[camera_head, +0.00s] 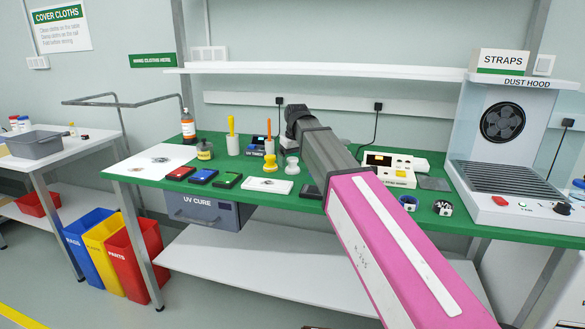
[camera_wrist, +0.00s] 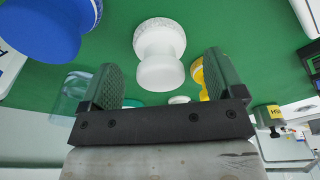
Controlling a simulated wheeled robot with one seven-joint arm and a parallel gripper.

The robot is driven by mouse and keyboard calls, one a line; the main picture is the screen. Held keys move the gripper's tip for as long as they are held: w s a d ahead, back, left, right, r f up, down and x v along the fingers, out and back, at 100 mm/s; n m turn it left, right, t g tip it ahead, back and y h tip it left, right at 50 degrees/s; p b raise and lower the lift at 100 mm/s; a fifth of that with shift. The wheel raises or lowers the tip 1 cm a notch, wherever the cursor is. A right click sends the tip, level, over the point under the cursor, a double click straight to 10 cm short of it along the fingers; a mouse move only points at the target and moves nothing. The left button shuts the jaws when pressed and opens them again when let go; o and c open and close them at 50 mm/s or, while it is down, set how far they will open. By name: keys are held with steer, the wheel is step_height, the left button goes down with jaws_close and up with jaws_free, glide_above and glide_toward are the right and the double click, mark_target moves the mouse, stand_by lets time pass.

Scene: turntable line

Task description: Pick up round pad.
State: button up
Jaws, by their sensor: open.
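A white waisted round piece (camera_wrist: 160,55) with a grainy rim stands on the green bench top, beyond and between my fingers in the wrist view; I cannot tell for sure that it is the round pad. It shows in the head view (camera_head: 291,166) left of my arm. A yellow one of like shape (camera_head: 270,163) is beside it, partly behind my right finger in the wrist view (camera_wrist: 198,74). A blue one (camera_wrist: 48,25) is at the upper left. My gripper (camera_wrist: 166,82) is open, with nothing visibly held; in the head view my arm hides its fingers.
A clear cup (camera_wrist: 72,90) stands near my left finger. The shelf (camera_head: 330,69) is above, and the dust hood (camera_head: 505,130) is at right.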

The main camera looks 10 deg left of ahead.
step_height(320, 180, down, 2)
steer(key=shift+w+a+f, duration=0.1)
steer(key=shift+a+f, duration=0.05)
steer(key=c, duration=1)
steer(key=shift+r, duration=0.5)
steer(key=r, duration=0.3)
steer(key=shift+a+r, duration=0.25)
steer(key=shift+r, duration=0.1)
steer(key=a+r, duration=0.2)
steer(key=a, duration=0.1)
steer(key=a+r, duration=0.2)
steer(key=a, duration=0.2)
steer(key=s+a+r, duration=0.1)
steer(key=a+r, duration=0.1)
steer(key=a, duration=0.2)
steer(key=shift+r, duration=0.2)
